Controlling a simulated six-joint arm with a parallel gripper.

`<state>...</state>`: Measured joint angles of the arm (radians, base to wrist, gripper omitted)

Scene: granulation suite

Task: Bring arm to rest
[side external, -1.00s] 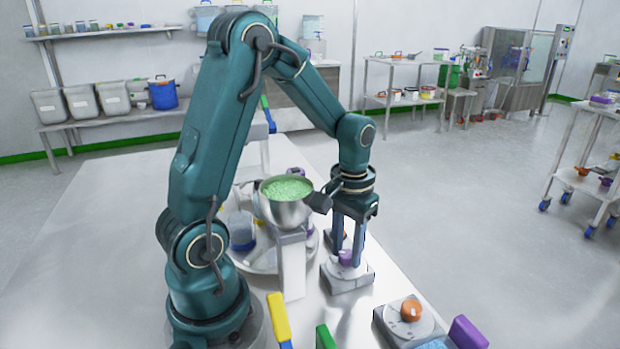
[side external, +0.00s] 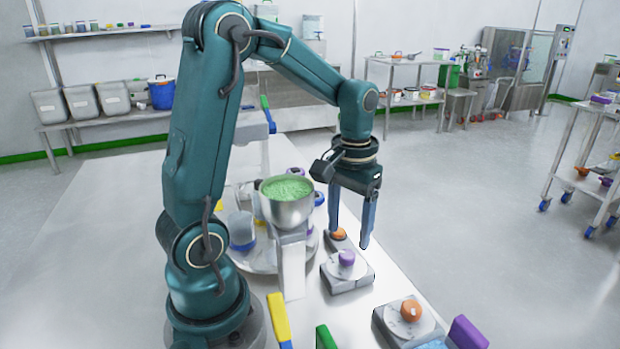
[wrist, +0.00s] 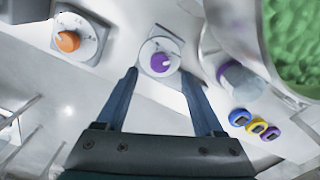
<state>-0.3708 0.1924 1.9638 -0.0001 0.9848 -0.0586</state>
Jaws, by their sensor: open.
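My gripper (side external: 350,240) is open and empty, with its two fingers pointing down. It is raised above and slightly behind a small scale-like block with a round dial plate and purple knob (side external: 346,258). In the wrist view the purple knob (wrist: 160,62) shows just beyond and between the fingertips of my gripper (wrist: 160,80), apart from them. My arm is bent over the table at the elbow.
A steel bowl of green granules (side external: 287,200) stands close left of my gripper. A block with an orange knob (side external: 410,311) is nearer the front. Yellow, green and purple handles line the front edge. Bare table (side external: 90,260) lies left.

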